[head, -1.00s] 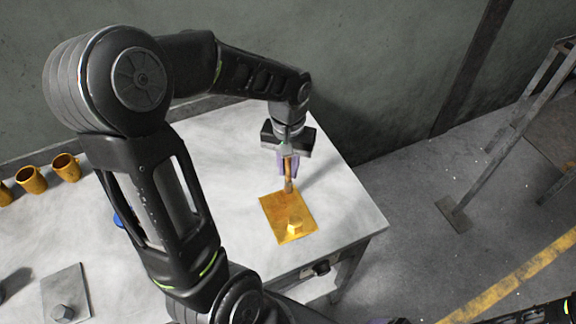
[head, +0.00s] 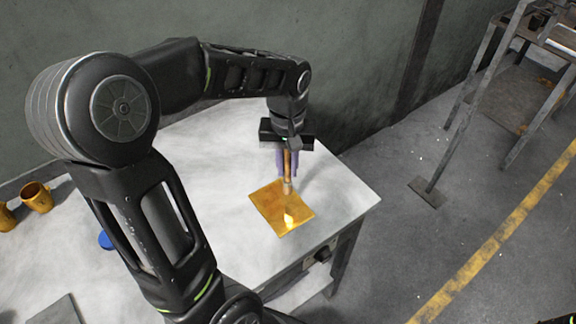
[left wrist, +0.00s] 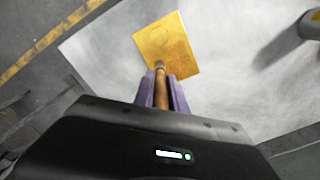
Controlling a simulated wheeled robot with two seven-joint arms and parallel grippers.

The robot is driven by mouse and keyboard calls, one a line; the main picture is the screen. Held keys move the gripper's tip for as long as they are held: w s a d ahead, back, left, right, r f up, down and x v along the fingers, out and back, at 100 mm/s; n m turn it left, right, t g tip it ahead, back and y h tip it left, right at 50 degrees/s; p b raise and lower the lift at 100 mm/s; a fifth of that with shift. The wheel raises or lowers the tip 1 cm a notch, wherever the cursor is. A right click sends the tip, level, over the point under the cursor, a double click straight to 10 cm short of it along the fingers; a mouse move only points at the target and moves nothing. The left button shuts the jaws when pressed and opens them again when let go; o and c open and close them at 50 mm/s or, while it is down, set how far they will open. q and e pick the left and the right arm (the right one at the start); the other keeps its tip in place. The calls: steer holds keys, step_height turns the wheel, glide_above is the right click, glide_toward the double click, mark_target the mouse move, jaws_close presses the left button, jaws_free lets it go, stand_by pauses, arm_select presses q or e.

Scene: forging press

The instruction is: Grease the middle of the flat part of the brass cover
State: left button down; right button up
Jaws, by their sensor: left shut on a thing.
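The brass cover (head: 265,205) is a flat golden square plate with a raised boss (head: 292,219) near its front corner. It lies on the grey table and also shows in the left wrist view (left wrist: 182,58). My left gripper (head: 287,169), with purple fingers, is shut on a brush (head: 288,186) with a brown handle, held upright, tip down. The brush tip is over the flat part of the cover, behind the boss. I cannot tell whether it touches. In the left wrist view the brush (left wrist: 160,84) overlaps the cover's near edge. My right gripper is not in view.
The grey table (head: 345,205) is clear around the cover. Brass cups (head: 37,198) stand at the far left, with a blue round thing (head: 105,240) partly behind my arm. A grey plate (head: 58,312) lies at lower left. A metal frame (head: 478,100) stands right on the floor.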

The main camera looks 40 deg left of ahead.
mark_target(289, 176)
arm_select(q)
steer(key=shift+s, duration=0.1)
steer(key=shift+f, duration=0.25)
steer(key=shift+f+b, duration=1.1)
steer(key=shift+f+b, duration=0.3)
steer(key=shift+f, duration=0.1)
steer(key=shift+d+r, duration=0.1)
steer(key=shift+d, duration=0.05)
steer(key=shift+s+d, duration=0.1)
steer(key=shift+d, duration=0.15)
steer(key=shift+a, duration=0.1)
stand_by(0.3)
steer(key=shift+w+a, duration=0.25)
steer(key=shift+a, duration=0.55)
steer(key=shift+d, duration=0.15)
